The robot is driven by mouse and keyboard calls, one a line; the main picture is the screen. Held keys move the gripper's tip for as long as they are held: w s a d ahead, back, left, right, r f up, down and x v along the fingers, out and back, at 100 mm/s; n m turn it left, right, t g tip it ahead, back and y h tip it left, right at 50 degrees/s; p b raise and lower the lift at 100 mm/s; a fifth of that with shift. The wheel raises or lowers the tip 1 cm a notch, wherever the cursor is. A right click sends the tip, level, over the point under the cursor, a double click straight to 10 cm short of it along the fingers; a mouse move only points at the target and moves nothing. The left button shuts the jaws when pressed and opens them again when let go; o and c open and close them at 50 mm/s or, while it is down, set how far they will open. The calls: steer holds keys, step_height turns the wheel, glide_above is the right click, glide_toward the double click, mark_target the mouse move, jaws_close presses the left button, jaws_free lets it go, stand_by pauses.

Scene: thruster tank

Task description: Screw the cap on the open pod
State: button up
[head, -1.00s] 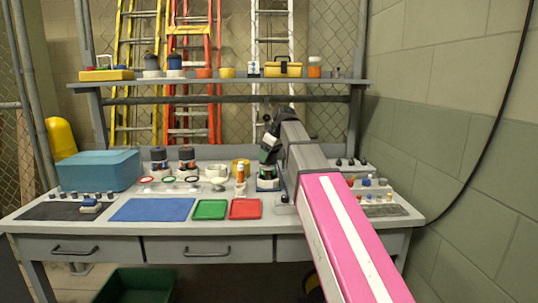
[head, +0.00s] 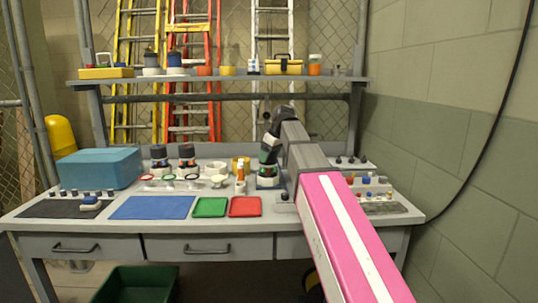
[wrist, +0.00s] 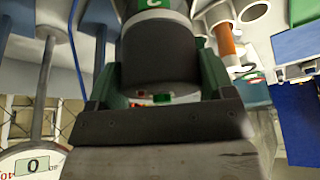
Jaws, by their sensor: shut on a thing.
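My gripper (head: 268,152) is at the end of my arm, over the back right middle of the bench. In the wrist view my gripper (wrist: 154,62) is shut on a dark grey round cap (wrist: 158,45), with one finger on each side. A green band marked C adjoins the cap at the top edge of that view. Small red and green bits show in a pale area between the fingers. In the head view a white pod (head: 267,182) stands upright in a blue-grey base under my gripper. My gripper partly hides it, and I cannot tell whether cap and pod touch.
Ring-topped posts (head: 169,178), a white cup (head: 216,168) and an orange-and-white bottle (head: 240,180) stand nearby. Green (head: 210,207) and red (head: 245,206) trays lie in front.

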steer(key=o, duration=0.9)
steer(key=v, duration=1)
steer(key=shift+r, duration=0.4)
